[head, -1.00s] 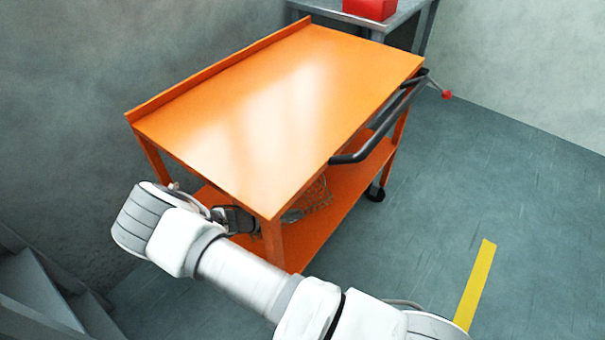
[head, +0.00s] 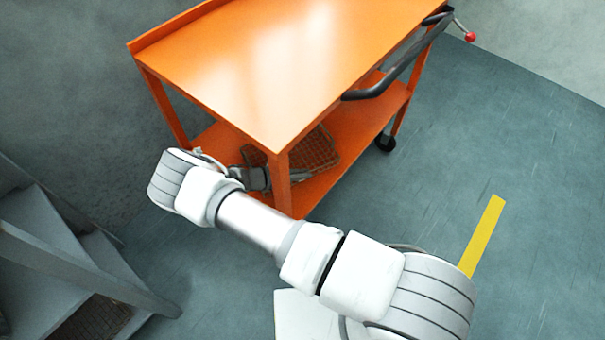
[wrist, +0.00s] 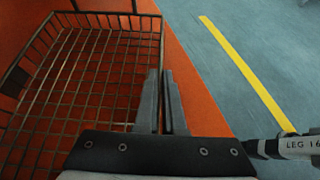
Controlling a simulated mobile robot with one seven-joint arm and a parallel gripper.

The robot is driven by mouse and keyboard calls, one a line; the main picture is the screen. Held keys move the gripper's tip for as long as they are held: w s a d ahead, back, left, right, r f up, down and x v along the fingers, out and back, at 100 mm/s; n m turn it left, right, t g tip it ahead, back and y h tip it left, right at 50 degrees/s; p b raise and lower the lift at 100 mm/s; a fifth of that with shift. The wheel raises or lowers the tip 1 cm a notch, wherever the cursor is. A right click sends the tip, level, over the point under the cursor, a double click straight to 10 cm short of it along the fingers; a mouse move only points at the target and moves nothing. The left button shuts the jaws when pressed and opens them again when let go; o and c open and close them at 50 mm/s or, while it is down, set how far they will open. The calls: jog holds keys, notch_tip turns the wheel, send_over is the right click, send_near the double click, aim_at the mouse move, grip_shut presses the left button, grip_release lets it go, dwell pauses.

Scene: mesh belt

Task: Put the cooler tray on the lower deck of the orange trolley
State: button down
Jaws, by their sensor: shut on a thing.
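The cooler tray (head: 322,147) is a shallow wire-mesh basket over the lower deck (head: 345,168) of the orange trolley (head: 250,75), partly hidden by the top deck and the front corner post. In the wrist view the tray (wrist: 72,108) fills the left side, with orange deck (wrist: 188,85) beside it. I cannot tell for sure whether its whole base rests on the deck. My gripper (wrist: 165,82) is shut on the tray's right rim. In the head view my gripper (head: 296,174) reaches in behind the front post, below the top deck.
The trolley's corner post (head: 279,190) stands close to my gripper. A black push handle (head: 395,75) projects from the trolley's right end. Grey steps (head: 70,250) are at the lower left. Open floor with a yellow stripe (head: 484,235) lies to the right.

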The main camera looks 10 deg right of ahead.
jog(key=shift+f, duration=0.15)
jog(key=c, duration=1)
grip_release()
jog(key=shift+r, duration=0.2)
jog(key=p+v, duration=0.2)
jog(key=v, duration=0.8)
jog(key=shift+s+a+r, duration=0.15)
jog(key=shift+s+a, duration=0.05)
jog(key=shift+a, duration=0.1)
jog(key=shift+s+a+r, duration=0.25)
jog(key=shift+a, duration=0.25)
